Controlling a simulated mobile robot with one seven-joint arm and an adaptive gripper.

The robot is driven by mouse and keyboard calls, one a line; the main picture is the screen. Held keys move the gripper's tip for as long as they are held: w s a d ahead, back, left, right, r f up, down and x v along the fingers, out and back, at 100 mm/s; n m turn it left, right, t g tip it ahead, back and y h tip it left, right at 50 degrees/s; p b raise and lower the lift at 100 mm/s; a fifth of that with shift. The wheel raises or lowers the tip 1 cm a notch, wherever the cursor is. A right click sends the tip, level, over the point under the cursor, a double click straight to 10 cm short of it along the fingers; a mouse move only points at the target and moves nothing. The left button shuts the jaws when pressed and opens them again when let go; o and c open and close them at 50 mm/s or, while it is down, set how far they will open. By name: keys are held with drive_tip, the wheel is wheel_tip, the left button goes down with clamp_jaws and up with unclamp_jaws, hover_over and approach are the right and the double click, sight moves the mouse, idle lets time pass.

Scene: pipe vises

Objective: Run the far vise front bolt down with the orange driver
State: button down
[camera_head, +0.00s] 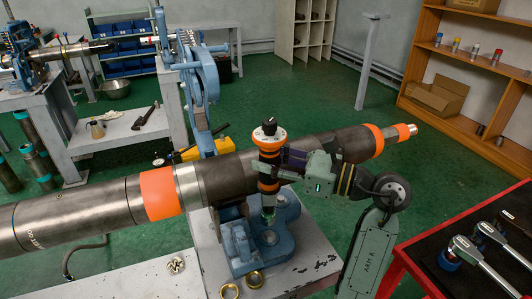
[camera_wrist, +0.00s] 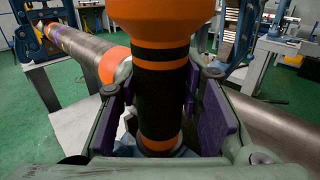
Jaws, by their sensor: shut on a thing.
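The orange and black driver (camera_head: 268,160) stands upright in front of the long steel pipe (camera_head: 225,172), with a black knob on top. My gripper (camera_head: 284,166) is shut around its body from the right. In the wrist view the driver (camera_wrist: 158,95) fills the middle between purple pads of my gripper (camera_wrist: 165,112). The driver's lower end is at a blue vise base (camera_head: 262,238) on the bench. The bolt under it is hidden; I cannot tell whether the tip is seated on it. A tall blue vise frame (camera_head: 205,90) rises behind the pipe.
Two brass rings (camera_head: 230,291) lie on the pale bench (camera_head: 305,262) near the vise. A red-edged tool table (camera_head: 425,280) with large wrenches is at lower right. Another blue vise (camera_head: 28,58) stands at back left.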

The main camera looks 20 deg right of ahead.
sight(279, 189)
drive_tip(key=shift+s+r, duration=0.15)
drive_tip(key=shift+f+b, duration=0.3)
drive_tip(key=shift+b, duration=0.7)
drive_tip(key=shift+f+b, duration=0.25)
drive_tip(key=shift+b, duration=0.2)
wheel_tip(279, 189, down, 2)
drive_tip(key=b, duration=0.3)
drive_tip(key=shift+f, duration=0.2)
drive_tip(key=shift+f+b, duration=1.95)
drive_tip(key=shift+b, duration=0.95)
idle(1.9)
drive_tip(key=shift+r, duration=0.1)
